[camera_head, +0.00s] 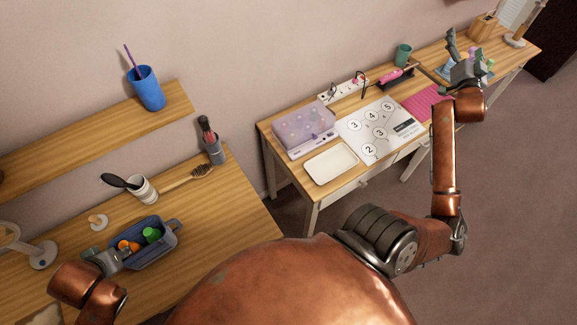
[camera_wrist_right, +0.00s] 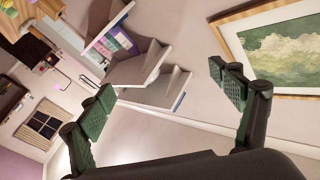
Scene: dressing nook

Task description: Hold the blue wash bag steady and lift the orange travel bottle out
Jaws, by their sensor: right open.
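The blue wash bag (camera_head: 150,257) stands open on the wooden table at lower left. An orange travel bottle (camera_head: 124,245) lies inside it, partly hidden by the bag's wall and my gripper. My left gripper (camera_head: 114,260) is at the bag's left end, overlapping its rim; whether its fingers are closed on the wall cannot be made out. My right gripper (camera_head: 460,60) is far from the bag, raised over the desks at upper right. In the right wrist view it is open and empty (camera_wrist_right: 168,98), with its fingers wide apart.
A green item (camera_head: 151,234) is beside the orange bottle in the bag. A striped cup (camera_head: 144,189) with a black brush, a wooden hairbrush (camera_head: 190,178) and a small white-based item (camera_head: 98,222) stand around it. A white tray (camera_head: 331,164) is on the other desk.

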